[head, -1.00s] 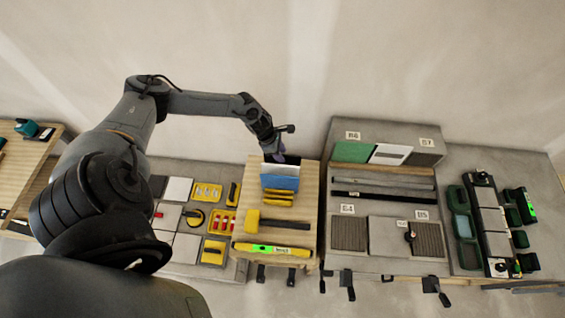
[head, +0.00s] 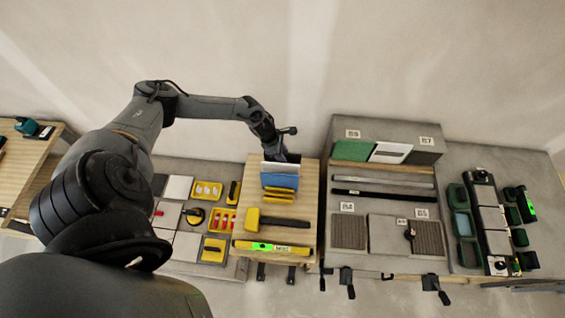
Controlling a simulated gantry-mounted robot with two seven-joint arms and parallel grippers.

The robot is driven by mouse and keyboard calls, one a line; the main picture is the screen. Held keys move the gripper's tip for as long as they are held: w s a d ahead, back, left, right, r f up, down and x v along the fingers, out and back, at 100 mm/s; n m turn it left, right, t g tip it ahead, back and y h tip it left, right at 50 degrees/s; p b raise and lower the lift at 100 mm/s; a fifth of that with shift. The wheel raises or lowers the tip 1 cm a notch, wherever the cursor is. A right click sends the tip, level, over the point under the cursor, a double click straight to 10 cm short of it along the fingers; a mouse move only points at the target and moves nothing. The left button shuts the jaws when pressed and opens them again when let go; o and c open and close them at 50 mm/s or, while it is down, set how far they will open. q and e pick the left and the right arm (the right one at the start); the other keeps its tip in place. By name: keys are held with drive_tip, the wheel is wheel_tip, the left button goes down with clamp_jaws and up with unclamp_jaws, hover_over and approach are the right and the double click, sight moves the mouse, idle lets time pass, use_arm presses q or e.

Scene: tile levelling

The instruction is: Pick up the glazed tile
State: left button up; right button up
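A blue tile (head: 280,182) stands on edge in the yellow holder (head: 278,195) at the back of the wooden bench. A white tile (head: 280,167) stands just behind it, with only its upper strip showing. I cannot tell for certain which of them is the glazed tile. My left gripper (head: 279,157) points down at the back edge of these tiles. Its fingertips are mostly hidden behind the white tile, so I cannot see whether they are apart or touching it. My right gripper is not in view.
A yellow-and-black mallet (head: 280,220) and a yellow level (head: 272,247) lie in front on the wooden bench (head: 306,205). White tiles (head: 178,188) and yellow trays (head: 208,191) lie left. The grey stepped stand (head: 388,261) is right, with green and white tiles on top.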

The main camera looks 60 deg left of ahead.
use_arm(q)
drive_tip(key=shift+f, duration=0.15)
idle(0.5)
clamp_jaws()
